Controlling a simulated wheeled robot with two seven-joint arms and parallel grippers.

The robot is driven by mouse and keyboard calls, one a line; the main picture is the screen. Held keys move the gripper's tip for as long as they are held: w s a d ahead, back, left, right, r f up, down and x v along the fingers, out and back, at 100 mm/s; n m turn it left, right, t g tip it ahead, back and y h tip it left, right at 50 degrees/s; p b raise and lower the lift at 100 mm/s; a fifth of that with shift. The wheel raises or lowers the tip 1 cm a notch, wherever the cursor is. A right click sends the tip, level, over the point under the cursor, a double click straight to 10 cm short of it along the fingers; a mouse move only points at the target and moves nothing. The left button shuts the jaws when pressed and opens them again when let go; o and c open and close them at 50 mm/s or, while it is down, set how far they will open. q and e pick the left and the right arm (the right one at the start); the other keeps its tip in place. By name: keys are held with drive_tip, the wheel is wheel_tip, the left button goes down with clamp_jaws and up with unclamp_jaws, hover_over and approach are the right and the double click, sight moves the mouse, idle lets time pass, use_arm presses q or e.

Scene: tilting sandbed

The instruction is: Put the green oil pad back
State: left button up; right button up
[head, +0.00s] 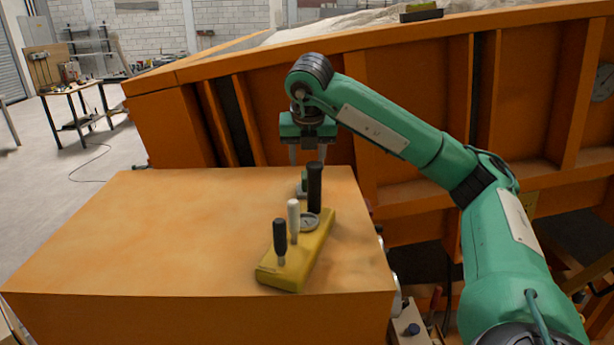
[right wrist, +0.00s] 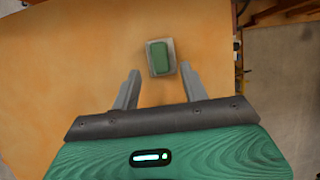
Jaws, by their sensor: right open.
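The green oil pad (right wrist: 159,57) lies in or on a small grey holder (right wrist: 173,67) on the orange box top, just past my fingertips in the right wrist view. In the head view the pad (head: 303,184) is a small green patch at the far side of the box, partly hidden by a black handle. My right gripper (head: 307,158) points down above the far edge of the box. In the right wrist view its two fingers (right wrist: 160,84) are apart with nothing between them. My left gripper is not in view.
A yellow block (head: 296,268) with two black handles, a white handle and a round dial stands close in front of the pad. The left of the orange box top (head: 170,235) is clear. The large orange sandbed (head: 420,90) rises behind.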

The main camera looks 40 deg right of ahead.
drive_tip(key=shift+p+v, duration=0.55)
drive_tip(key=shift+v, duration=2.05)
